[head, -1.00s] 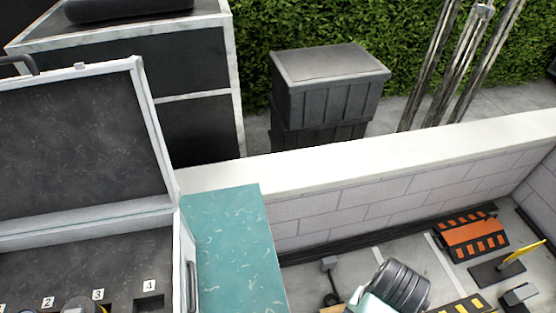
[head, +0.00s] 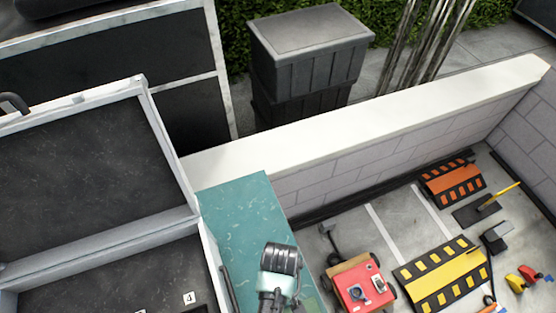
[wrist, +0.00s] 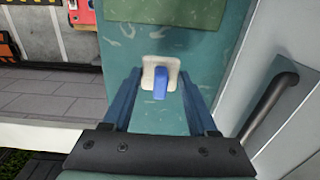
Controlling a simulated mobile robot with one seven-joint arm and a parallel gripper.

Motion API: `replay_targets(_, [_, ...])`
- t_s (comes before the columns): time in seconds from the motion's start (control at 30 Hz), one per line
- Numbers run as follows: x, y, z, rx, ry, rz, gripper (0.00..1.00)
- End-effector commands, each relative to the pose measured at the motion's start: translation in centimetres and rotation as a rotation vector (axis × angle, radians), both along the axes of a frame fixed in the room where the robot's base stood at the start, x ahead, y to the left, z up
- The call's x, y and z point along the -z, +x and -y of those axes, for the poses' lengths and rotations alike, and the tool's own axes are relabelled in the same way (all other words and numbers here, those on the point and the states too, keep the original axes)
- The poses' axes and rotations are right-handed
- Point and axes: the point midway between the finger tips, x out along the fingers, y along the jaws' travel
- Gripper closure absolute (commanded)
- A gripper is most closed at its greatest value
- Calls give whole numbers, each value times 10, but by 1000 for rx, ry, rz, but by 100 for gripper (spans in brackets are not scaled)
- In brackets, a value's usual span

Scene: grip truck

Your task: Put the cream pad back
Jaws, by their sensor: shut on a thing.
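The cream pad (wrist: 147,74), a rounded square with a blue knob (wrist: 160,84), shows in the wrist view. My gripper (wrist: 160,76) is shut on it, with a blue finger on either side. Behind it is the teal counter top (wrist: 120,50), and I cannot tell the gap between them. In the head view my arm's end is over the teal counter (head: 240,215), and the pad is hidden there. The open case (head: 85,285) stands at the left, with a slot labelled 4 (head: 189,297) at its lower edge.
The case's raised lid (head: 90,180) and side wall stand close left of my arm. A white-topped wall (head: 370,115) runs behind the counter. Right of it, on the floor below, are a red cart (head: 362,287) and a yellow-black ramp (head: 445,275). A grey bin (head: 310,65) stands beyond.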

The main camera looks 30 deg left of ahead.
Motion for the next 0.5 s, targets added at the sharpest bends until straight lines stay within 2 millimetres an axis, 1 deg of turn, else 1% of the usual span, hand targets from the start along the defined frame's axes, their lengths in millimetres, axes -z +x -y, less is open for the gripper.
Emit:
replay_targets(0.13, [11,0,0,1,0,-1,93])
replay_targets(0.3, [34,0,0,2,0,-1,93])
replay_targets(0.4, [42,0,0,2,0,0,93])
replay_targets(0.5, [45,0,0,2,0,1,93])
